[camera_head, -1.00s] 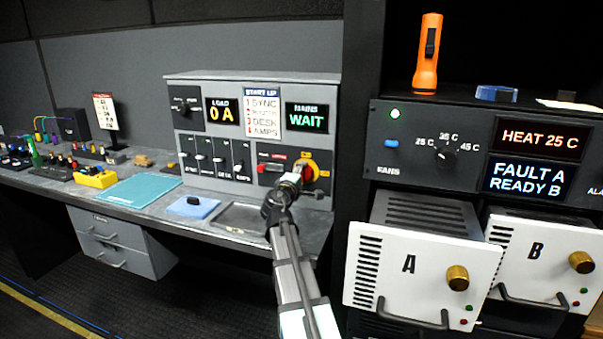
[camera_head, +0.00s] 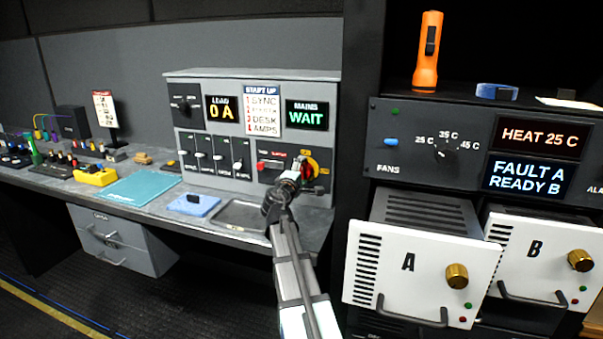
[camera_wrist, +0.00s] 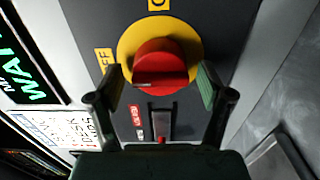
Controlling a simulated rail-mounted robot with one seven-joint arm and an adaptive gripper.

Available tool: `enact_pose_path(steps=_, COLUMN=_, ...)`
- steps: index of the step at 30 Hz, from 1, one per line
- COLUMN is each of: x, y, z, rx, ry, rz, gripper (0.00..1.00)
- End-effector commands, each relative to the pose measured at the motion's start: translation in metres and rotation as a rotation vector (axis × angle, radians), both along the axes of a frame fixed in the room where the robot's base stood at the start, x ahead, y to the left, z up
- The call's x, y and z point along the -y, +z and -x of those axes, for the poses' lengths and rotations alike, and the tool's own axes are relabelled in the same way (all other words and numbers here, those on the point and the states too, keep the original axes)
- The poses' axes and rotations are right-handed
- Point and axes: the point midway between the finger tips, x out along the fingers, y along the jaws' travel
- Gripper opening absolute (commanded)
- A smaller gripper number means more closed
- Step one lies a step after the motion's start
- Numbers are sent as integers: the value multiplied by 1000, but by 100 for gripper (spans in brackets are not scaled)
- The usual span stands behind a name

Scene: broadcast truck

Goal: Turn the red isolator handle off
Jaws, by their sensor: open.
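The red isolator handle (camera_wrist: 160,66) sits on a round yellow plate (camera_wrist: 126,43) in the wrist view, with a yellow label above it and another at its left. In the head view the yellow plate (camera_head: 322,160) shows at the right end of the grey panel, partly hidden by my arm. My gripper (camera_wrist: 163,84) is open, one finger on each side of the red handle's near part. I cannot tell whether the fingers touch it. In the head view my gripper (camera_head: 300,172) is in front of the isolator.
The panel carries a LOAD display (camera_head: 222,109) reading 0 A and a MAINS display (camera_head: 307,115) reading WAIT. A dark tray (camera_head: 240,215) and a blue pad (camera_head: 194,204) lie on the desk below. The dark rack (camera_head: 365,50) stands close to the right.

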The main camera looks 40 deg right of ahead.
Motion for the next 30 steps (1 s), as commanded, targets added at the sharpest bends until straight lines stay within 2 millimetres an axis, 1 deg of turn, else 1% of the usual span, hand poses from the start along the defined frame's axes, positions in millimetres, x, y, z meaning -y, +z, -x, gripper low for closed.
enact_pose_path(steps=5, x=-8, y=-1, z=6, rx=1, ry=0, rz=-1, gripper=79)
enact_pose_path(steps=8, x=-19, y=-1, z=14, rx=1, ry=1, rz=-1, gripper=79)
enact_pose_path(steps=15, x=-58, y=-1, z=40, rx=1, ry=2, rz=1, gripper=79)
enact_pose_path(steps=21, x=-86, y=0, z=57, rx=1, ry=2, rz=1, gripper=79)
enact_pose_path(steps=25, x=-96, y=0, z=63, rx=0, ry=1, rz=0, gripper=79)
enact_pose_path(steps=30, x=-101, y=0, z=65, rx=0, ry=0, rz=0, gripper=79)
